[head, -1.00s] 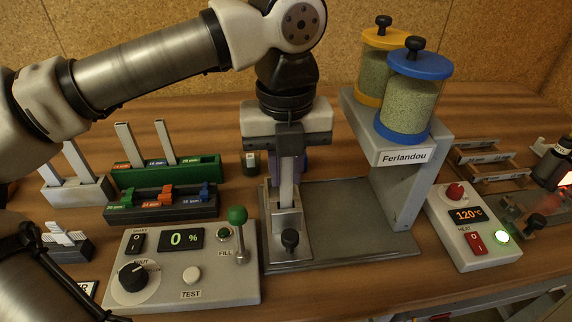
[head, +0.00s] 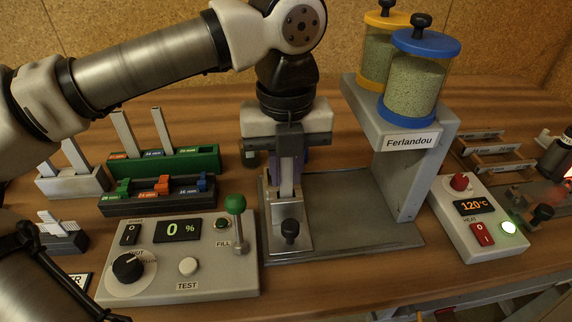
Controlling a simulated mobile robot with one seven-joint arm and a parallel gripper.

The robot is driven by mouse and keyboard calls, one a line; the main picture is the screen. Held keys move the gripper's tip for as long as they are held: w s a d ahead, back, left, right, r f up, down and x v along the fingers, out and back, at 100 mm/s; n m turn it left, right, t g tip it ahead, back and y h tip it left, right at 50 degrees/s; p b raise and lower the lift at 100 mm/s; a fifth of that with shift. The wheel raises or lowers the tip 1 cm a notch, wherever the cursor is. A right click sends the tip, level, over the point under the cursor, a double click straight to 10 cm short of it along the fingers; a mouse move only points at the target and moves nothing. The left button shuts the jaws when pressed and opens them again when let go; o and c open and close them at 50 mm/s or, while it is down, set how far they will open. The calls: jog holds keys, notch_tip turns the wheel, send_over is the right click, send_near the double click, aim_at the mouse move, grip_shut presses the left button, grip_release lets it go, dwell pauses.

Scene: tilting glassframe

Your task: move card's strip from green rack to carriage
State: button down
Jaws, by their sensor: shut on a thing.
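A card (head: 78,282) at the lower left is mostly hidden by a dark part of my body.
A control box (head: 215,275) with a green-knobbed lever (head: 236,205) stands front left of the carriage. The Ferlandou stand (head: 395,165) with two jars rises to the right. A dark holder (head: 160,196) and a grey rack (head: 72,184) stand left. A heater box (head: 465,220) is at right.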

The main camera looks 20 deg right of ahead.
jog(key=shift+f, duration=0.4)
jog(key=c, duration=1.3)
grip_release()
jog(key=shift+o, duration=0.2)
jog(key=shift+r, duration=0.1)
notch_tip(320, 180, up, 14)
jog(key=shift+f, duration=0.2)
